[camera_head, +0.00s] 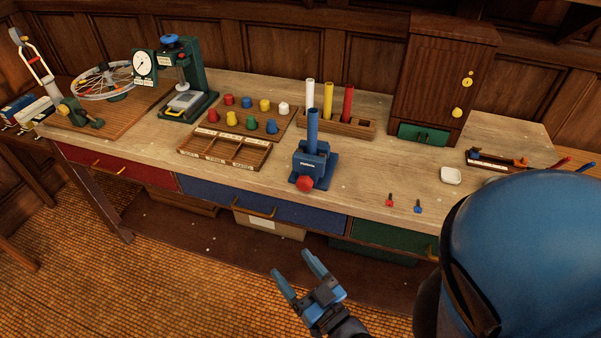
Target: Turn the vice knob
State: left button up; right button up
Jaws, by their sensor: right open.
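The blue vice (314,163) stands near the front edge of the wooden workbench, with a blue rod (312,128) upright in it. Its red knob (304,184) faces the front, at the bench edge. My right gripper (295,275) is open and empty, in front of the bench and below the knob in the picture. It is apart from the knob, with its two blue fingers spread. My left gripper is not in view.
A divided wooden tray (224,165) and a board of coloured pegs (243,122) lie left of the vice. Behind it stands a rack (350,126) with white, yellow and red rods. Two small screws (389,199) lie to its right, near the front edge.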

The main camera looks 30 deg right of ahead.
aim_at(305, 187)
jog(key=w+r+m+t+h+p, duration=0.3)
jog(key=w+r+m+h+p, duration=0.45)
jog(key=w+m, duration=0.5)
jog(key=w+d+f+m+g+h, duration=0.2)
jog(key=d+f+m+g+h, duration=0.3)
jog(key=d+f+g+h, duration=0.5)
jog(key=shift+g+y, duration=0.4)
jog(key=shift+y, duration=0.45)
jog(key=x, duration=0.5)
jog(key=w+a+x, duration=0.1)
jog(key=x, duration=0.2)
jog(key=shift+w+d+r+p, duration=0.2)
jog(key=shift+d+r+p, duration=0.05)
jog(key=shift+r+p, duration=0.1)
jog(key=shift+c, duration=0.2)
jog(key=c, duration=0.9)
jog(key=shift+s+f+m, duration=0.1)
jog(key=shift+m, duration=1.95)
